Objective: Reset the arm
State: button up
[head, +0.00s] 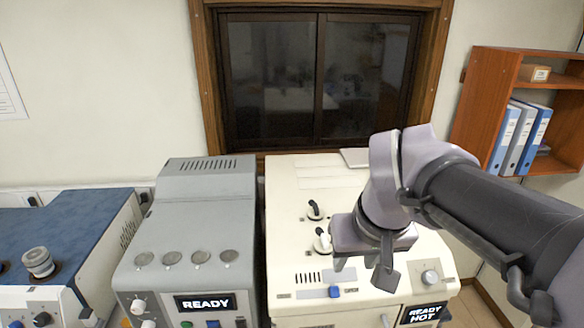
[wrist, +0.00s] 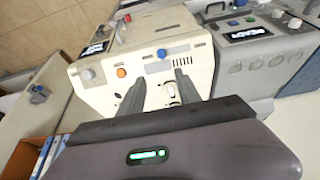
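My gripper (head: 362,262) hangs over the right front part of the cream machine (head: 300,190) in the head view. Its two fingers are spread apart and nothing shows between them. In the wrist view my gripper (wrist: 108,88) also shows with its fingers wide apart, in front of the cream machine (wrist: 198,70). My arm reaches in from the right side of the head view. I cannot tell how high the fingers are above the machine's top.
A grey machine (head: 205,215) reading READY stands left of the cream one, which reads READY HOT. A blue-topped machine (head: 75,225) is at far left. A brown shelf (head: 485,90) with binders hangs at right. A dark window (head: 268,75) is behind.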

jog(key=shift+f, duration=0.1)
jog(key=s+a+f+m+b, duration=0.1)
jog(key=s+f+b, duration=0.3)
jog(key=f+b, duration=0.5)
jog(key=s+a+f+m+y+b, duration=0.1)
jog(key=s+f+b, duration=0.3)
jog(key=f+b, duration=0.6)
jog(key=s+a+f+m+t+y+b, duration=0.1)
jog(key=s+f+b, duration=0.3)
jog(key=f+b, duration=0.5)
jog(key=shift+s+a+f+m, duration=0.35)
jog(key=shift+a+f+m, duration=0.3)
jog(key=shift+f, duration=1.75)
